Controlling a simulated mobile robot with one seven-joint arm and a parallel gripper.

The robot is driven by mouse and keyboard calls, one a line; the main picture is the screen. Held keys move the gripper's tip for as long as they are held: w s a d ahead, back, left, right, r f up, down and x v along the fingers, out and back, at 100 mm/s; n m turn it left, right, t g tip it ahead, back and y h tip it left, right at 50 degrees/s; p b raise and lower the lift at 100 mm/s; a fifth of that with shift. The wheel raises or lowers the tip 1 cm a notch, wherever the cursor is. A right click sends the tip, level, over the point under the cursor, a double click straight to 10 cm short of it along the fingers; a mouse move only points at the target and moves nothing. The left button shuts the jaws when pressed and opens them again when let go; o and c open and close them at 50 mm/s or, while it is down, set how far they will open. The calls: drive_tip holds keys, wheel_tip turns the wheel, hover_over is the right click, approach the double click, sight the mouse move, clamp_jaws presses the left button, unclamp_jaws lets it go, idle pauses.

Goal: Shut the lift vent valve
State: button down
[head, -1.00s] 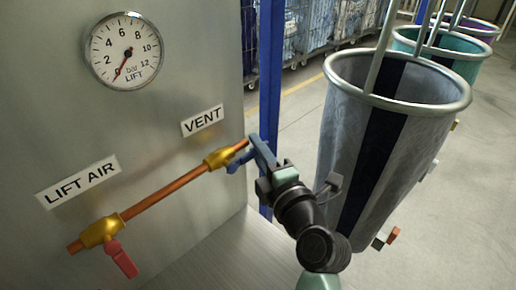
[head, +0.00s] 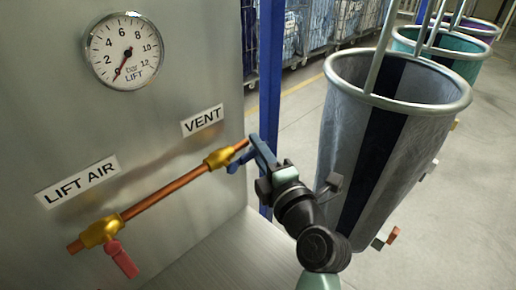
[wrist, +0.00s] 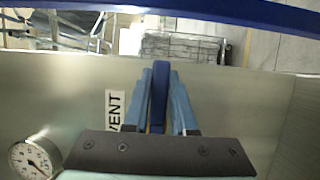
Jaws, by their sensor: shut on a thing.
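The vent valve (head: 218,158) is a brass body on a copper pipe, below the VENT label (head: 202,120) on the steel panel. Its blue lever (head: 236,166) is at the pipe's right end, partly hidden by my gripper (head: 258,152). In the wrist view the blue lever (wrist: 160,85) stands between my two pale blue fingers, which are shut on it from both sides. The lever's exact angle to the pipe is hard to tell. The lift pressure gauge (head: 124,50) has its needle near 0.
A second brass valve (head: 101,232) with a red lever (head: 122,260) sits lower left under the LIFT AIR label (head: 77,181). A blue post (head: 270,75) stands behind my gripper. A large grey sling bag (head: 405,135) hangs close on the right. Open floor lies beyond.

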drive_tip(key=shift+f, duration=0.1)
idle(0.4)
drive_tip(key=s+a+f+m+g+y+p, duration=0.1)
drive_tip(key=s+a+f+m+g, duration=0.3)
drive_tip(key=m, duration=0.9)
drive_tip(key=shift+s+a+f+m+g+y+p, duration=0.35)
drive_tip(key=shift+f+g+y, duration=0.35)
drive_tip(key=shift+f+g, duration=0.75)
drive_tip(key=shift+s+a+r, duration=0.1)
drive_tip(key=shift+r, duration=0.05)
drive_tip(key=c, duration=0.7)
unclamp_jaws()
drive_tip(key=b+v, duration=0.2)
drive_tip(key=v, duration=1.1)
